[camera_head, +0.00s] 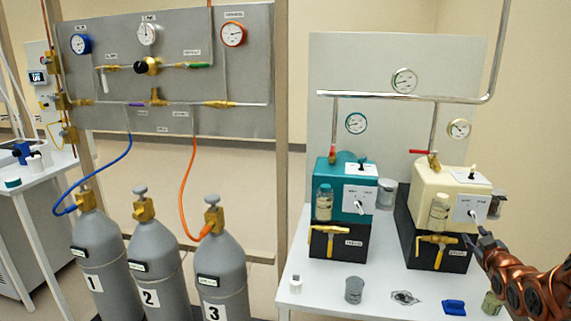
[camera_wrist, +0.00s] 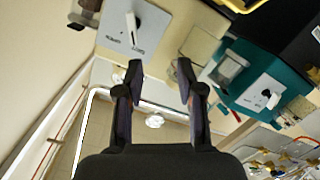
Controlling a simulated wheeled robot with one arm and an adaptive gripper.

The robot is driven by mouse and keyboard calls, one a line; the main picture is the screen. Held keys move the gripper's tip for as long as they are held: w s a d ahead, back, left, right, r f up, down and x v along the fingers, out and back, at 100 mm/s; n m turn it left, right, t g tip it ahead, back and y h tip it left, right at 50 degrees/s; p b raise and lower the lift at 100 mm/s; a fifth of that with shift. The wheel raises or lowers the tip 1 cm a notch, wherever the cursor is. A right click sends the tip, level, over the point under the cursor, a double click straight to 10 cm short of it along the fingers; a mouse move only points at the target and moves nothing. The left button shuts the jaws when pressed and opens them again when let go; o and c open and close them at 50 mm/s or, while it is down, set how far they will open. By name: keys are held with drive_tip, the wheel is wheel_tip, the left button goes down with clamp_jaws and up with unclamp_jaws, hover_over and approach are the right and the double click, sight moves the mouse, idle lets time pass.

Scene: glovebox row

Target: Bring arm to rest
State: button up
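My gripper (camera_head: 482,240) is at the right of the head view, at the end of my copper-coloured arm, beside the front of the cream unit (camera_head: 432,186). In the wrist view my gripper (camera_wrist: 160,70) has its two dark fingers apart, with nothing held between them. The cream unit (camera_wrist: 185,25) lies just beyond the fingertips there, with its pale switch panel (camera_wrist: 125,28) to the left. In the head view the fingertips are close to the unit's switch panel (camera_head: 466,209); I cannot tell whether they touch it.
A teal unit (camera_head: 340,178) stands left of the cream one on the white table (camera_head: 325,285). A grey cup (camera_head: 354,290), a blue item (camera_head: 454,307) and a greenish jar (camera_head: 492,304) are near the front edge. Gas cylinders (camera_head: 160,270) stand at the left.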

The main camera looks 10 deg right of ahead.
drive_tip(key=a+f+g+y, duration=0.25)
drive_tip(key=a+g, duration=0.25)
drive_tip(key=a, duration=0.8)
drive_tip(key=s+a+f+m+g, duration=0.1)
drive_tip(key=s+a+f+g, duration=0.25)
drive_tip(key=s+a, duration=0.75)
drive_tip(key=s+a+r+m+g+y, duration=0.1)
drive_tip(key=s+a+g, duration=0.4)
drive_tip(key=s+a, duration=0.75)
drive_tip(key=s+a+r+g+y, duration=0.15)
drive_tip(key=s+a+g, duration=0.5)
drive_tip(key=s, duration=1.05)
wheel_tip(320, 180, up, 20)
drive_tip(key=a+t+p, duration=0.1)
drive_tip(key=t+p, duration=0.1)
drive_tip(key=p, duration=1.7)
drive_tip(key=shift+w+t+p, duration=0.25)
drive_tip(key=shift+t+p, duration=0.05)
